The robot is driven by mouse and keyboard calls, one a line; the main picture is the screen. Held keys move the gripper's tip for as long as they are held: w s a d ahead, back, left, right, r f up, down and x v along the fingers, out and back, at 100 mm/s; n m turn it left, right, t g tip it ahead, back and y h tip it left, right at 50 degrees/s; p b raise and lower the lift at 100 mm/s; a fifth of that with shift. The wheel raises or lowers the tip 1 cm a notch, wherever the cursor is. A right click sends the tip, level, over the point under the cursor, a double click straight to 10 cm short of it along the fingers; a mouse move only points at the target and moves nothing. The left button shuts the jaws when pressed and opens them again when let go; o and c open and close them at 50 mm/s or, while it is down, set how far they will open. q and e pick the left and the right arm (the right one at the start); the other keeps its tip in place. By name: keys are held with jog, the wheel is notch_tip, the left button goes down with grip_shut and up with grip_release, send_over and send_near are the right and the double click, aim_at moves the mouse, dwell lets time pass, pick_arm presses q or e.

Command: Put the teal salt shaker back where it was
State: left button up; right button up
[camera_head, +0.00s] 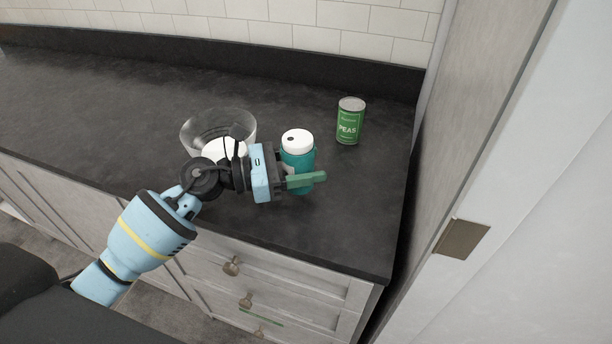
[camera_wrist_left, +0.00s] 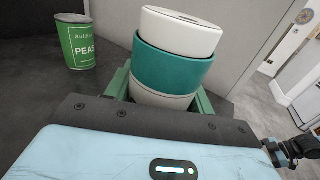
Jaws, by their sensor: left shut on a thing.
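The teal salt shaker (camera_head: 297,153) has a white lid and stands upright at the right part of the dark counter. It also shows large in the left wrist view (camera_wrist_left: 172,70), as a white top, a teal band and a paler lower part. My left gripper (camera_head: 306,181) is shut on the shaker, with its green fingers on either side of the body. The fingers hide part of the shaker's lower body. I cannot tell whether its base touches the counter.
A green can of peas (camera_head: 351,121) stands behind and right of the shaker. A clear glass bowl (camera_head: 218,123) is to the left, with something white beside or in it, partly hidden by my arm. The dark counter (camera_head: 90,110) is clear at left; a wall panel borders its right.

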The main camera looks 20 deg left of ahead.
pick_arm(q)
notch_tip(320, 180, down, 2)
jog(key=shift+f, duration=0.65)
jog(key=shift+f, duration=0.15)
jog(key=o, duration=0.6)
jog(key=shift+f, duration=0.15)
jog(key=o, duration=0.5)
jog(key=shift+c, duration=0.2)
